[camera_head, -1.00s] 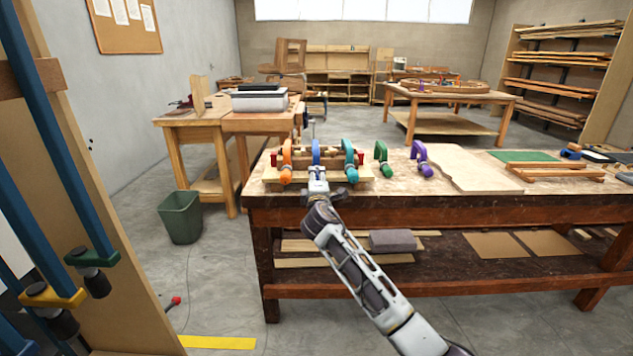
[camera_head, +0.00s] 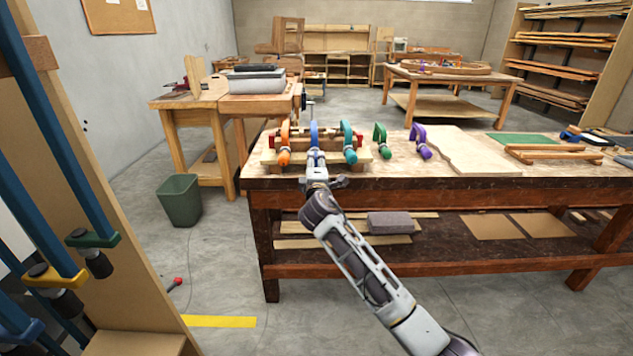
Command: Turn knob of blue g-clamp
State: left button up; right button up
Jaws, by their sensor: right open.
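The blue g-clamp (camera_head: 314,134) stands in the middle of a wooden lamination form (camera_head: 270,157) on the near workbench, between an orange clamp (camera_head: 284,141) and a teal clamp (camera_head: 347,142). My right gripper (camera_head: 317,161) is open, directly in front of the blue clamp's lower end. It covers most of the blue knob, and I cannot tell whether the fingers touch it. My left gripper is not in view.
A green clamp (camera_head: 381,142) and a purple clamp (camera_head: 420,142) stand on the workbench (camera_head: 440,180) to the right, beside a pale board (camera_head: 465,150). A clamp rack (camera_head: 110,190) stands close at left. A green bin (camera_head: 180,200) is on the floor.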

jog(key=s, duration=0.8)
jog(key=shift+s+d, duration=0.15)
jog(key=shift+s, duration=0.1)
